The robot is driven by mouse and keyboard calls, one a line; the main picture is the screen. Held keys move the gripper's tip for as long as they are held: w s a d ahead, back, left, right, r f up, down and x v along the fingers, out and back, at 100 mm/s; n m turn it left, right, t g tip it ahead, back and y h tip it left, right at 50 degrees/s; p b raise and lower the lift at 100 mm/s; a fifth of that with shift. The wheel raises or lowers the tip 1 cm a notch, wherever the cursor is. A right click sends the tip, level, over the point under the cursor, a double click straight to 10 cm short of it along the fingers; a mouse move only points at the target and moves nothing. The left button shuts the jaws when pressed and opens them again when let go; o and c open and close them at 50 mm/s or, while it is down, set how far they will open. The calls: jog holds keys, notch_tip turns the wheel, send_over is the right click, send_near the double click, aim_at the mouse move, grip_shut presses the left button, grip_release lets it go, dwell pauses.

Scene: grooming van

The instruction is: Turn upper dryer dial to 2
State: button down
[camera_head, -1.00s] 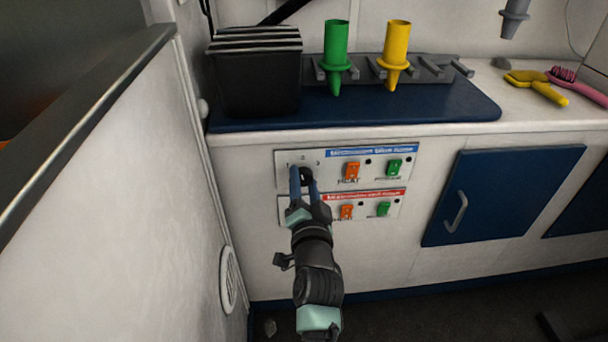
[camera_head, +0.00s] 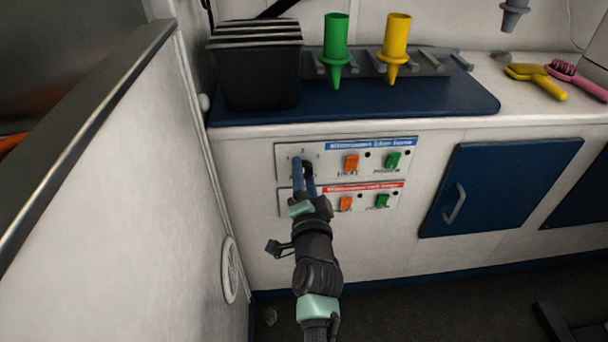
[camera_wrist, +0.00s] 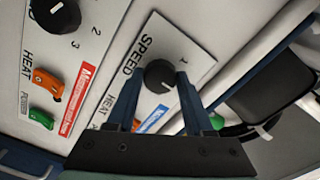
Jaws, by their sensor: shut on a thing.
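The upper dryer panel (camera_head: 331,160) is white with a blue strip, an orange heat switch (camera_head: 351,164) and a green switch (camera_head: 392,161). Its round black speed dial (camera_wrist: 158,77) sits under the SPEED label in the wrist view. My gripper (camera_head: 303,169) is at the left part of this panel. In the wrist view its two blue fingers stand on either side of the dial, shut on it. A numeral shows beside the right finger. The other numerals are hidden by the fingers, and I cannot tell the setting surely.
The lower panel (camera_head: 332,199), with a red strip, its own dial (camera_wrist: 55,14) and switches, is just below. A white side wall (camera_head: 130,200) stands close on the left. A blue cabinet door (camera_head: 495,190) is to the right.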

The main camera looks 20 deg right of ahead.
jog(key=shift+c, duration=1.4)
grip_release()
jog(key=p+v, duration=0.6)
jog(key=v, duration=0.7)
